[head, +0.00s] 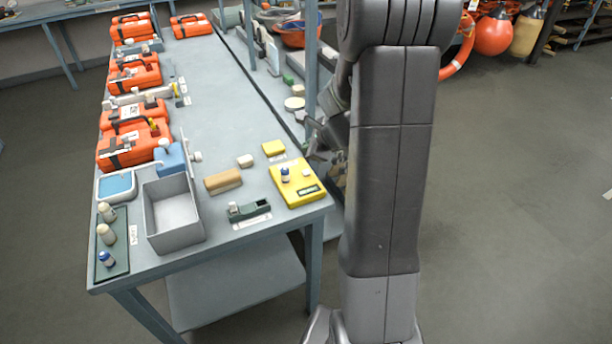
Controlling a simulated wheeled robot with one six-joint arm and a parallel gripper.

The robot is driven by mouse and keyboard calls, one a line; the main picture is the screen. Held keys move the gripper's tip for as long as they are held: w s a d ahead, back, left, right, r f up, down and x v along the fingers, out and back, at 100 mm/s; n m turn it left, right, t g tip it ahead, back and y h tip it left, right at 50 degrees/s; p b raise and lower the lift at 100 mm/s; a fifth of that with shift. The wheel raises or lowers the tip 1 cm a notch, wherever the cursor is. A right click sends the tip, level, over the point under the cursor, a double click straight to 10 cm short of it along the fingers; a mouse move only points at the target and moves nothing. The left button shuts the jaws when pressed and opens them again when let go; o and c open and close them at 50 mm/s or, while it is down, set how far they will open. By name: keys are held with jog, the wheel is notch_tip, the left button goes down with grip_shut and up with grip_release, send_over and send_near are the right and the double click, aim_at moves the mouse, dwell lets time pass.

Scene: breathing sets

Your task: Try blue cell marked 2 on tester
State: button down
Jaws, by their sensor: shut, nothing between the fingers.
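The yellow tester (313,198) lies at the near right corner of the table, with a small dark display. A small blue-and-white cell (285,174) stands upright on its left part. Another small blue-and-white cell (106,259) stands on the dark green tray (122,267) at the near left corner, with two cream cells (106,234) behind it. The number on either blue cell is too small to read. My gripper (314,142) is shut and empty, partly hidden by my arm, and shows behind and right of the tester, apart from both blue cells.
A grey open bin (173,236) stands right of the tray. A tan block (222,181), a dark green holder (248,210) and a yellow block (273,147) lie near the tester. Orange cases (133,147) line the left edge. The table's middle (215,100) is clear.

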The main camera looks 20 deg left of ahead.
jog(key=shift+f+b, duration=2.55)
jog(key=shift+f, duration=0.65)
jog(key=shift+f+b, duration=0.35)
jog(key=shift+f, duration=0.05)
jog(key=shift+f+b, duration=0.5)
jog(key=shift+r, duration=0.1)
jog(key=shift+r+p, duration=0.85)
notch_tip(320, 180, up, 5)
jog(key=p, duration=0.4)
jog(key=shift+p, duration=0.3)
